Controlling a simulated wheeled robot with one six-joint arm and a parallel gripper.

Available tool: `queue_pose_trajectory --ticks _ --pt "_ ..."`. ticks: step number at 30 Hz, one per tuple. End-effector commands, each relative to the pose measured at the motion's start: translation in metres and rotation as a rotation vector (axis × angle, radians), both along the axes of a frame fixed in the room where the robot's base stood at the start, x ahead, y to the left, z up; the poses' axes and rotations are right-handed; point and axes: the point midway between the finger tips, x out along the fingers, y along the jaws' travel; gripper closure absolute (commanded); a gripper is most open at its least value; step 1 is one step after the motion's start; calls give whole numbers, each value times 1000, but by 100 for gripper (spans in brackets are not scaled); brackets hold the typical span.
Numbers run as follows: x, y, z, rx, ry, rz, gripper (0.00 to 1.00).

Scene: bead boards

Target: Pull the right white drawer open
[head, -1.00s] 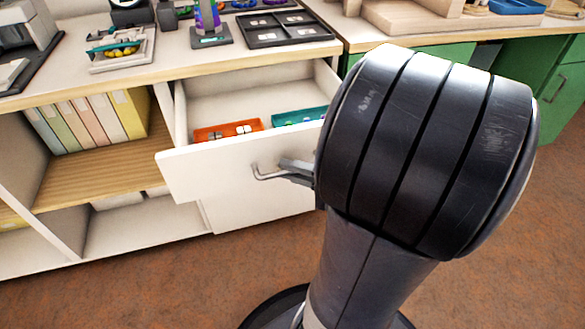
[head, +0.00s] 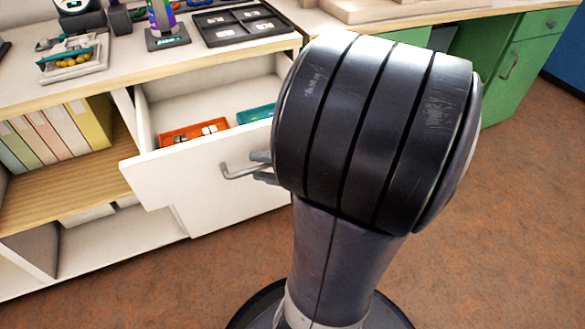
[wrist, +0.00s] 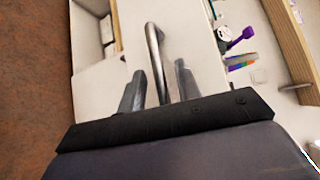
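The right white drawer (head: 190,182) stands open in the head view, pulled well out of the white cabinet. Its bent metal handle (head: 238,172) sits on the drawer front and also shows in the wrist view (wrist: 154,50). My gripper (head: 262,167) is at the right part of the handle, partly hidden behind my dark arm. In the wrist view my gripper (wrist: 160,86) has its two fingers apart, one on each side of the handle bar, with visible gaps between fingers and bar. The gripper holds nothing.
Inside the drawer lie an orange tray (head: 194,134) and a teal tray (head: 256,114). Left of it are open shelves with folders (head: 55,140). The countertop holds a black divided tray (head: 240,25). Green cabinets (head: 520,70) stand at the right. The brown floor (head: 490,230) is clear.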

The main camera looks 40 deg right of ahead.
Motion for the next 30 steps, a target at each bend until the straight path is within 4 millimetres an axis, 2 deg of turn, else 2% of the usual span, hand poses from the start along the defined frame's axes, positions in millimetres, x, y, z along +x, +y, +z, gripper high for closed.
queue_pose_trajectory --ticks 21,30 --pt "-76 -44 13 2 0 -3 68" --pt "-87 -49 14 0 -1 -1 68"
